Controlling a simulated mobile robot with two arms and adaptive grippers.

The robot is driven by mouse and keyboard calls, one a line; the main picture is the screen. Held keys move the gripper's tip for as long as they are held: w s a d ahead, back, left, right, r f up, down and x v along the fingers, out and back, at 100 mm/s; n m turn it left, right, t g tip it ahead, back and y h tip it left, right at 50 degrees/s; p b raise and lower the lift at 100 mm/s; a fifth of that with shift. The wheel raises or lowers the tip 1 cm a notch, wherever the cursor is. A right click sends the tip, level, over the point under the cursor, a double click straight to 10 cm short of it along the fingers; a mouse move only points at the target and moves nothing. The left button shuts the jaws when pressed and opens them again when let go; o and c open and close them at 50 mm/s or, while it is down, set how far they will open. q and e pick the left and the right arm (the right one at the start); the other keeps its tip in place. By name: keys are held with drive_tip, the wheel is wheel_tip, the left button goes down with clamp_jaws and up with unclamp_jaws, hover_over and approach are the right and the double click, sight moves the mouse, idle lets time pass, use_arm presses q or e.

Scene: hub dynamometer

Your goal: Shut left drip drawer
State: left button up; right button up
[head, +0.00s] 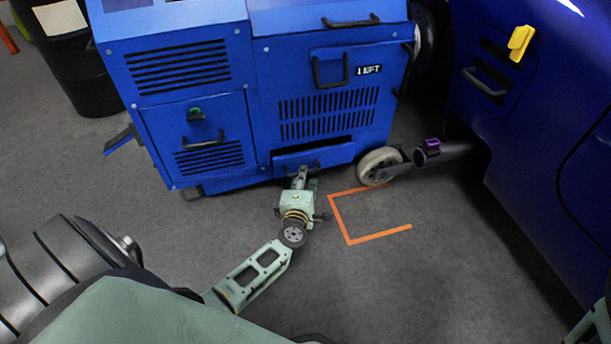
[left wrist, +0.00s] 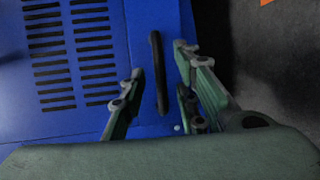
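The left drip drawer (head: 337,155) is a low blue front at the foot of the blue dynamometer unit marked LEFT. A dark line runs along its top edge; how far it stands out is hard to tell. Its black bar handle (left wrist: 160,75) shows in the left wrist view. My left gripper (head: 301,172) is low at the drawer front. In the left wrist view my left gripper (left wrist: 160,62) is open, with a finger on each side of the handle and gaps between.
The blue unit (head: 190,110) has other handles and vents above the drawer. A caster wheel (head: 379,165) stands right of the drawer, near a blue car body (head: 530,180). Orange floor tape (head: 380,235) marks clear grey floor. A black bin (head: 80,70) stands far left.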

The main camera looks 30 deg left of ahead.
use_arm(q)
drive_tip(key=shift+b+x, duration=0.55)
drive_tip(key=shift+x, duration=1.05)
clamp_jaws()
